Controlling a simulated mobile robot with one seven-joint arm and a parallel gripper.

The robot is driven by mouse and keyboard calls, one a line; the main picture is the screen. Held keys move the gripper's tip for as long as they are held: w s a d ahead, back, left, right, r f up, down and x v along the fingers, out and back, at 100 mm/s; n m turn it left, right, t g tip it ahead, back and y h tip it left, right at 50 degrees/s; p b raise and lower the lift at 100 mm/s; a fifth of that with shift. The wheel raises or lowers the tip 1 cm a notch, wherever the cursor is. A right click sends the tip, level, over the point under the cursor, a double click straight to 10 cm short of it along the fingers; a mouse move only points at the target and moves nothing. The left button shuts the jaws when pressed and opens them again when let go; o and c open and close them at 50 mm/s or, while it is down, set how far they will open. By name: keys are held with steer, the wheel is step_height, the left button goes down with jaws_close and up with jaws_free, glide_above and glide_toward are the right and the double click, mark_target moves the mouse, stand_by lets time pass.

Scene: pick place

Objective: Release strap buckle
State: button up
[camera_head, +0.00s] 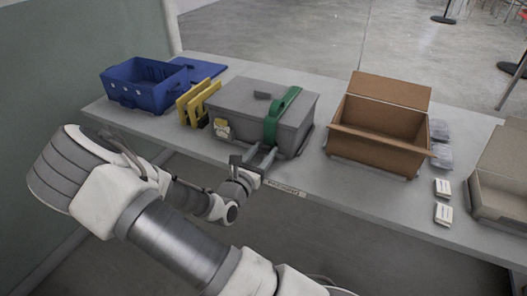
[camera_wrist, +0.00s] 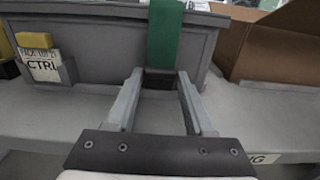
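A grey lidded box (camera_head: 240,108) stands on the table with a green strap (camera_head: 275,118) over its lid and down its front. In the wrist view the strap (camera_wrist: 165,35) hangs down the box front (camera_wrist: 100,52). A dark part, possibly the buckle (camera_wrist: 160,78), shows at the strap's lower end, partly between the fingertips. My gripper (camera_head: 264,158) is at the front of the box, just below the strap. In the wrist view its two fingers (camera_wrist: 160,85) are apart, with nothing clearly held between them. I cannot tell whether they touch the buckle.
A blue bin (camera_head: 146,98) and yellow pieces (camera_head: 194,103) stand left of the box. An open cardboard box (camera_head: 376,150) is to the right, with small white packs (camera_head: 442,187) beyond it. A yellow-topped tag (camera_wrist: 40,58) sits on the box's left front.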

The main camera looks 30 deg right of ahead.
jaws_close()
steer(key=shift+a+f+t+h+b, duration=0.1)
steer(key=shift+f+t+h+b, duration=0.45)
steer(key=shift+b, duration=0.35)
steer(key=shift+s+a+f+t+h+b, duration=0.1)
steer(key=shift+f+t+h+b, duration=0.1)
steer(key=shift+t+h+b, duration=0.45)
steer(key=shift+h, duration=0.5)
steer(key=shift+a, duration=0.1)
steer(key=shift+s, duration=0.1)
steer(key=o, duration=0.6)
jaws_free()
